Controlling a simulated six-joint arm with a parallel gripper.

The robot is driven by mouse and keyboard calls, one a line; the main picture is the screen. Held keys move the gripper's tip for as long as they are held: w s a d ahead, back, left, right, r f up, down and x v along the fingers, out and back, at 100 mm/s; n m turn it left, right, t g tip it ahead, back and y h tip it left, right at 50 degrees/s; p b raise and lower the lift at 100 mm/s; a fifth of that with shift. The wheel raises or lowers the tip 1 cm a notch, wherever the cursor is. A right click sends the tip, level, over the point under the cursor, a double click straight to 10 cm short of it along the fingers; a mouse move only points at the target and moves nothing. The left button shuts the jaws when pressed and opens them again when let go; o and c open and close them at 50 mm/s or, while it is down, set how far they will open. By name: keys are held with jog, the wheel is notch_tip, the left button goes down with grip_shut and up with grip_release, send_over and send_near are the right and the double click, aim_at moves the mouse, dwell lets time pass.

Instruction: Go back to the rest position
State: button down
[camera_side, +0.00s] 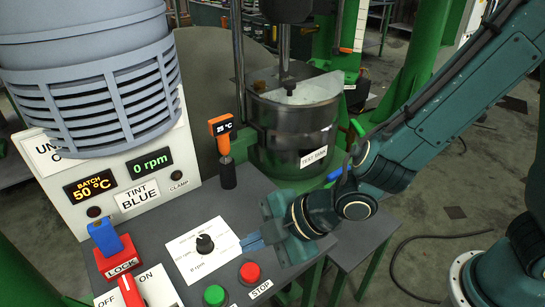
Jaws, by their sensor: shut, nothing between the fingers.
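My gripper (248,243) is shut and empty. It is low over the control panel (232,192), at the right edge of the white dial plate (216,262). Its fingertips point left toward the black knob (205,243) and look a little apart from it. Whether the fingers touch the panel cannot be told. The green button (214,295) and red STOP button (250,272) are just below the gripper in the picture. My arm reaches in from the right.
A steel tank (292,135) with a stirrer shaft stands behind the panel. An orange thermometer (222,135) stands upright on the panel. The display box (150,167) reads batch 50 °C and 0 rpm. A blue lock lever (105,238) and red switch (130,291) are at front left.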

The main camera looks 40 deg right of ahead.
jog(key=s+d+r+m+h, duration=0.1)
jog(key=d+r+m+h, duration=0.1)
jog(key=d+r+m, duration=0.5)
jog(key=d+r+m+h, duration=0.15)
jog(key=d+r, duration=0.35)
jog(key=d, duration=0.6)
jog(key=s+d+r+m+g+h, duration=0.1)
jog(key=s+d+r+m, duration=0.3)
jog(key=s+d+m, duration=0.5)
jog(key=s+d+h, duration=0.1)
jog(key=s+d, duration=0.1)
jog(key=s, duration=0.3)
jog(key=shift+s+d+r+h, duration=0.2)
jog(key=shift+d+r+h, duration=0.1)
jog(key=shift+r+h, duration=0.05)
jog(key=shift+w+r, duration=0.1)
jog(key=shift+w, duration=0.05)
dwell(1.1)
